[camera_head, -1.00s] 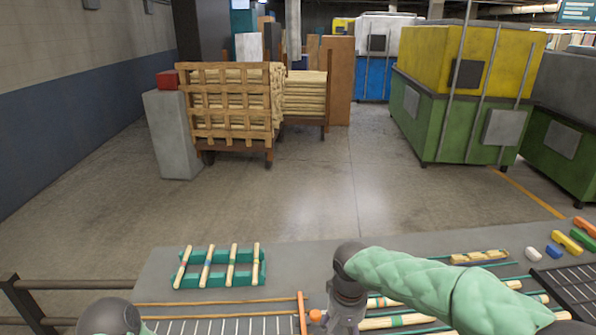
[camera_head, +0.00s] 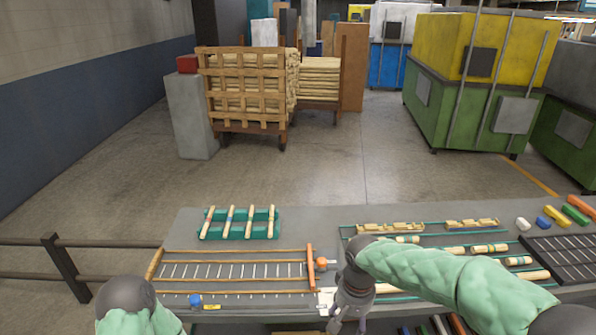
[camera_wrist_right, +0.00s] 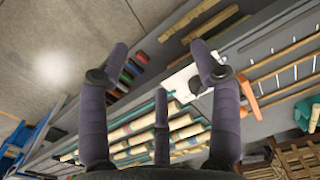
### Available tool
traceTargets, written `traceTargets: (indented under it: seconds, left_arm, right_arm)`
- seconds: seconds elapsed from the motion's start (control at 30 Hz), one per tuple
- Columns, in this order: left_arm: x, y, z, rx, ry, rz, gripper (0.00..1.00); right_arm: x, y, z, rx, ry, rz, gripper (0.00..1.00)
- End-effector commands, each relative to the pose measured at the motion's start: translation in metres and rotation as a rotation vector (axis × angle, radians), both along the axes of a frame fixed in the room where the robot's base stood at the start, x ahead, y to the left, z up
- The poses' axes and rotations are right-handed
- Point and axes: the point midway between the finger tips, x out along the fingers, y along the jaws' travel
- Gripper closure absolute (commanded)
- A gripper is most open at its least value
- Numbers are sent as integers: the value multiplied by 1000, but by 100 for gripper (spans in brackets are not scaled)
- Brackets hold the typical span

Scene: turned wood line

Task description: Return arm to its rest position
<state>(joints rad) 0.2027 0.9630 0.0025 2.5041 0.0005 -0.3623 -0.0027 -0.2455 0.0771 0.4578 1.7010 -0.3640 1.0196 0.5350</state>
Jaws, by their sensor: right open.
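My right arm, in a green padded sleeve, reaches in from the right in the head view. My right gripper (camera_head: 348,325) points down near the table's front edge, its fingertips partly cut off by the frame. In the right wrist view the fingers of the right gripper (camera_wrist_right: 160,80) are spread apart with nothing between them. Turned wooden pieces (camera_wrist_right: 150,130) lie beyond them. Of my left arm, only the green sleeve and a dark joint show at the bottom left of the head view; its gripper is out of frame.
The grey work table (camera_head: 190,235) spans the front. A teal rack (camera_head: 240,235) holds several wooden spindles. A slotted wooden frame (camera_head: 235,270) with an orange bar (camera_head: 310,265) lies left of the right gripper.

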Motion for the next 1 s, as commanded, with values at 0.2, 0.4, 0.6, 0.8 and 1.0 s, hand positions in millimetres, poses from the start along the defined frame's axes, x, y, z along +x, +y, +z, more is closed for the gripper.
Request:
traceTargets:
  seconds: [0.2, 0.4, 0.6, 0.8, 1.0]
  left_arm:
    - [1, 0, 0, 0, -1, 0, 60]
    - [0, 0, 0, 0, 0, 0, 60]
    - [0, 0, 0, 0, 0, 0, 60]
    - [0, 0, 0, 0, 0, 0, 60]
    - [0, 0, 0, 0, 0, 0, 60]
  right_arm:
    - [-2, 7, -40, 46, 19, 21, 36]
    - [-9, 16, -89, 109, 33, 35, 36]
    - [-31, 26, -163, 203, 49, 30, 36]
    - [-74, 33, -241, 292, 41, -12, 36]
    - [-125, 32, -296, 326, 20, -77, 36]
